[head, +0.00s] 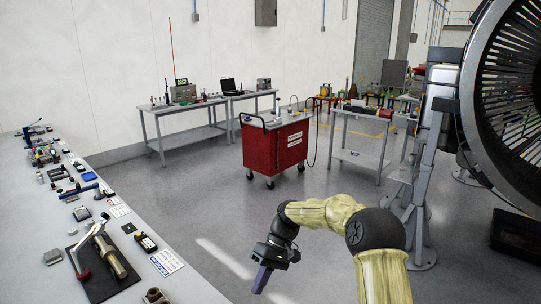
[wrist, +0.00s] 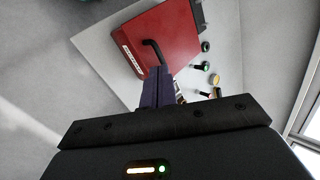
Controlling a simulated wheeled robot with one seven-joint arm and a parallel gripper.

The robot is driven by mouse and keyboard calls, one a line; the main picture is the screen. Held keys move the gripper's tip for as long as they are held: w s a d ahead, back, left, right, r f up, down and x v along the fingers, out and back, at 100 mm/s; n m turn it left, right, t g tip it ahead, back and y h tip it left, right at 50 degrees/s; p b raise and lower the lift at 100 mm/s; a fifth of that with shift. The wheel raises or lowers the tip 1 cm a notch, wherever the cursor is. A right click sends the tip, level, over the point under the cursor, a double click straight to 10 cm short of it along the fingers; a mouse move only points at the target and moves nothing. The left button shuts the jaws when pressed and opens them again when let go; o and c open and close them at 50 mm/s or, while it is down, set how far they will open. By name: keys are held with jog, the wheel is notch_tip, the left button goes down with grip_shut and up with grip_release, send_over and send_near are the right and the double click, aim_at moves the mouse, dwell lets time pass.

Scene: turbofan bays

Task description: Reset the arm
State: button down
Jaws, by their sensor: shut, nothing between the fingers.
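My gripper (head: 262,280) hangs at the end of my bent arm in the lower middle of the head view, over open floor. Its dark purple fingers point down and are together, with nothing between them. In the wrist view the fingers (wrist: 157,88) also show closed.
A long bench (head: 140,225) with several tools runs along the left. Grey tables (head: 190,112) stand by the back wall, and another table (head: 358,158) is right of the cart. A turbofan (head: 510,95) on a grey stand (head: 425,165) is at the right. The middle floor is clear.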

jog(key=s+d+r+m+t+h, duration=0.2)
jog(key=s+d+m+t+h, duration=0.3)
jog(key=s+d, duration=1.3)
jog(key=s+m+t, duration=0.1)
jog(key=m+t, duration=0.1)
jog(key=t, duration=0.1)
jog(key=shift+s+d+t, duration=0.15)
jog(key=shift+s+t, duration=0.2)
jog(key=shift+t, duration=0.05)
